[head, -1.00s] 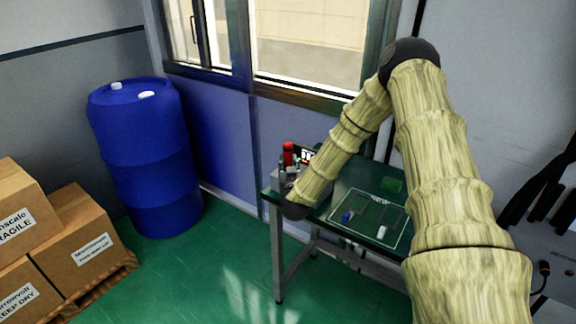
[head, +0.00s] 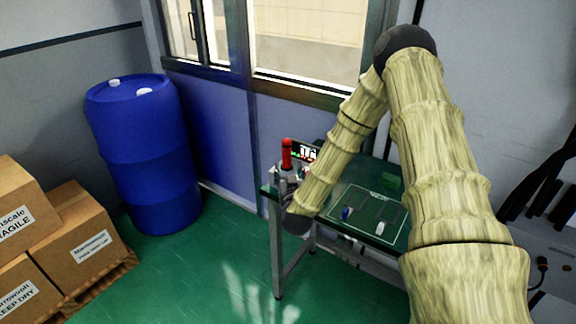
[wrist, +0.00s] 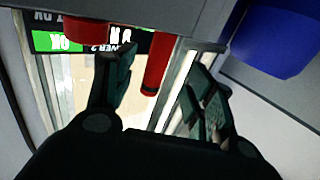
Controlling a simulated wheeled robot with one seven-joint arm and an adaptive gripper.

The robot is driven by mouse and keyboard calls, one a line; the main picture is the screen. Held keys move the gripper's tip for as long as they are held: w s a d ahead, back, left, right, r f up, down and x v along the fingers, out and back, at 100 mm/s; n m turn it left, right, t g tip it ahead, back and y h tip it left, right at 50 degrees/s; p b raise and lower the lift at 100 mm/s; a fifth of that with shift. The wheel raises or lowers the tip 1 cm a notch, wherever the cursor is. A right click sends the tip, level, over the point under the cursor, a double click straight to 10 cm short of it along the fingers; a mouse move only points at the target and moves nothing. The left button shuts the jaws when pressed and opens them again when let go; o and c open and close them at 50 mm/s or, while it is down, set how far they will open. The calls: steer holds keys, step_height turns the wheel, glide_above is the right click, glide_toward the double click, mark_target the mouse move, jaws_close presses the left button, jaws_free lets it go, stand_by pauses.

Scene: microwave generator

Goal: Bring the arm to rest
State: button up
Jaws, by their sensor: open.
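My arm reaches from the right side of the head view, over the green work table (head: 362,178), and bends down to its left edge. My gripper (wrist: 160,80) shows in the wrist view with its two dark fingers spread apart and nothing between them. In the head view the fingers are hidden behind my arm's end. A red cylinder (head: 286,153) stands on a grey device at the table's back left; a red rod (wrist: 158,62) shows beyond the finger gap in the wrist view. A display (head: 305,151) with lit characters is beside the cylinder.
A blue barrel (head: 143,155) and stacked cardboard boxes (head: 75,238) stand at left. The green floor between them and the table is clear.

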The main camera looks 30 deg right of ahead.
steer(key=shift+v, duration=2.55)
steer(key=s+a+f+n+g+y, duration=0.2)
steer(key=s+a+f+g+y, duration=0.15)
steer(key=s+a+f, duration=0.5)
steer(key=s+a+f+n+g+y, duration=0.2)
steer(key=s+a+f+g+y, duration=0.3)
steer(key=f, duration=0.7)
steer(key=s+a+f+g, duration=0.2)
steer(key=s+a+f, duration=0.1)
steer(key=s, duration=0.6)
steer(key=s+a+f+g, duration=0.2)
steer(key=s+f+g, duration=0.1)
steer(key=s, duration=0.6)
steer(key=s+a+f+n+g, duration=0.1)
steer(key=s+a+f+g, duration=0.1)
steer(key=s, duration=0.7)
steer(key=shift+a+f, duration=0.7)
steer(key=shift+a, duration=0.1)
